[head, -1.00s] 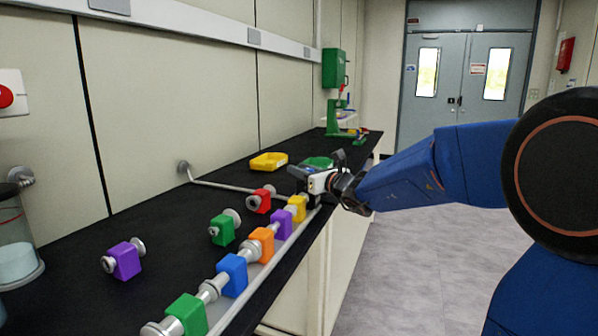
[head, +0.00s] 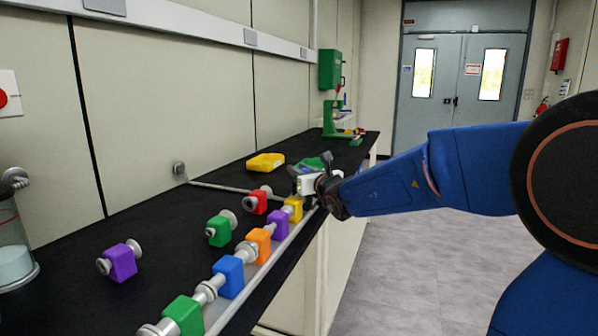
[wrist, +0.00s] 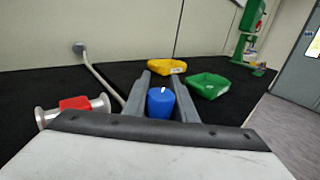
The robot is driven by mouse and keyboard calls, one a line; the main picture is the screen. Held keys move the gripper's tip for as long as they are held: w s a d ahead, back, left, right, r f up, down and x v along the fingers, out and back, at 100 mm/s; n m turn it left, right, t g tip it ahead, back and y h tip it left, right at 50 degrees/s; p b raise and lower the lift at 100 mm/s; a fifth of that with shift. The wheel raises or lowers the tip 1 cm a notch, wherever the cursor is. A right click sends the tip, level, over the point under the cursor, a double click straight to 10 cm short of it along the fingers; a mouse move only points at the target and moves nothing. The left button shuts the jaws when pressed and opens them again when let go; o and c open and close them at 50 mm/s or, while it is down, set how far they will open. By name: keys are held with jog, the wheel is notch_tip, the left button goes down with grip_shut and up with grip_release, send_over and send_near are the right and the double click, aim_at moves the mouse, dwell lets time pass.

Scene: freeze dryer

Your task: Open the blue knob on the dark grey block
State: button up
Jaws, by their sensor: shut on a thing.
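The blue knob (wrist: 160,103) stands between the two grey fingers of my gripper (wrist: 161,92) in the wrist view, with a small white mark on its top. My gripper is shut on it. In the head view my gripper (head: 308,176) is at the far end of the row of coloured blocks, just beyond the yellow block. It hides the blue knob there. I cannot make out the dark grey block in either view; the gripper covers that spot.
A metal pipe with yellow (head: 293,208), purple, orange, blue (head: 229,276) and green blocks runs along the bench edge. A red block (head: 256,203) with metal ends stands left of my gripper. Yellow (head: 265,162) and green (wrist: 209,85) trays lie beyond. Floor on the right is clear.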

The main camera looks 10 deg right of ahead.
jog(key=o, duration=1)
jog(key=shift+o, duration=0.2)
jog(key=v, duration=1.7)
jog(key=shift+s, duration=0.2)
